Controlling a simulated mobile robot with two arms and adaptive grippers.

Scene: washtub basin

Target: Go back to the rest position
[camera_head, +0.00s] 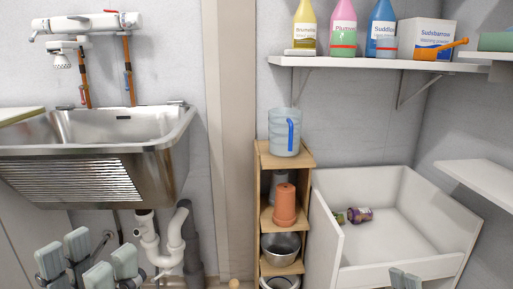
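My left gripper (87,260) shows at the bottom left, below the sink, with its pale grey-green finger pads spread apart. It is open, and nothing shows between the pads. Only the fingertips of my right gripper (405,280) show at the bottom edge, in front of the white bin's front wall. The rest of it is cut off, so how far it is open cannot be told.
A steel washtub (170,145) hangs at left above white drain pipes (150,230). A wooden shelf (262,215) holds a clear jug (285,135). A white bin (400,235) holds small jars (358,215). Bottles (382,30) stand on a wall shelf (370,63).

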